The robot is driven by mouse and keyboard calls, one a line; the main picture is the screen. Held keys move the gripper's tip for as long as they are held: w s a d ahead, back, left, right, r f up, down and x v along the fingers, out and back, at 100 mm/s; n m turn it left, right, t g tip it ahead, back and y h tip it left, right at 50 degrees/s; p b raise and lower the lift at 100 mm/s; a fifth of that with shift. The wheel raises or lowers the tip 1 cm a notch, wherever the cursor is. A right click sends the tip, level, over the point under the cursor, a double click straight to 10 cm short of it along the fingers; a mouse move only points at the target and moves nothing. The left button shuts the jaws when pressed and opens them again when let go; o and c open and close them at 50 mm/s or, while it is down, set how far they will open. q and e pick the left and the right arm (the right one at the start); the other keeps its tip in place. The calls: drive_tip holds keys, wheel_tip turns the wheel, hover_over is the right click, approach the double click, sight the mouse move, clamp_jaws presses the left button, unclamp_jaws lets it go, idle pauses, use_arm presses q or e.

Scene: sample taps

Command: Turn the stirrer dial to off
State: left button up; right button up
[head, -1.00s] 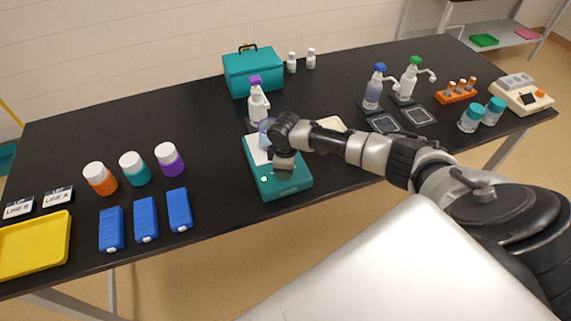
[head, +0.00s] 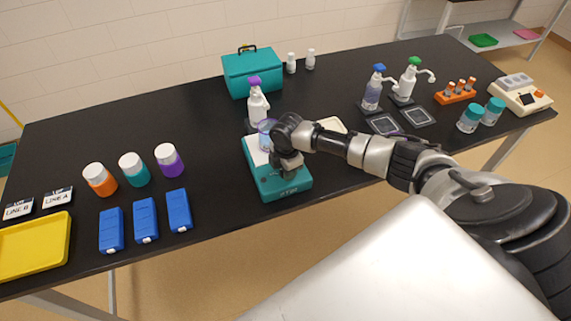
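The teal stirrer (head: 259,181) stands near the front edge in the middle of the table, with a white top plate. A clear vessel (head: 265,130) stands on its far part. My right gripper (head: 286,176) points down over the stirrer's front panel, where the dial sits. The dial is hidden behind the gripper or too small to make out, so its setting does not show. The fingertips are too small and dark to tell whether they are open or shut. My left gripper is not in view.
A purple-topped bottle (head: 257,104) stands just behind the stirrer. Pump bottles (head: 408,83) on dark pads stand to the right. The table is bare between the stirrer and the blue boxes.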

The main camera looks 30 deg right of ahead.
drive_tip(key=shift+r, duration=0.1)
idle(0.4)
drive_tip(key=o, duration=0.9)
drive_tip(key=r, duration=0.3)
drive_tip(key=r+b, duration=0.1)
drive_tip(key=r, duration=0.3)
drive_tip(key=r+b, duration=0.1)
drive_tip(key=r, duration=0.2)
drive_tip(key=shift+s+r, duration=0.3)
drive_tip(key=shift+r, duration=0.1)
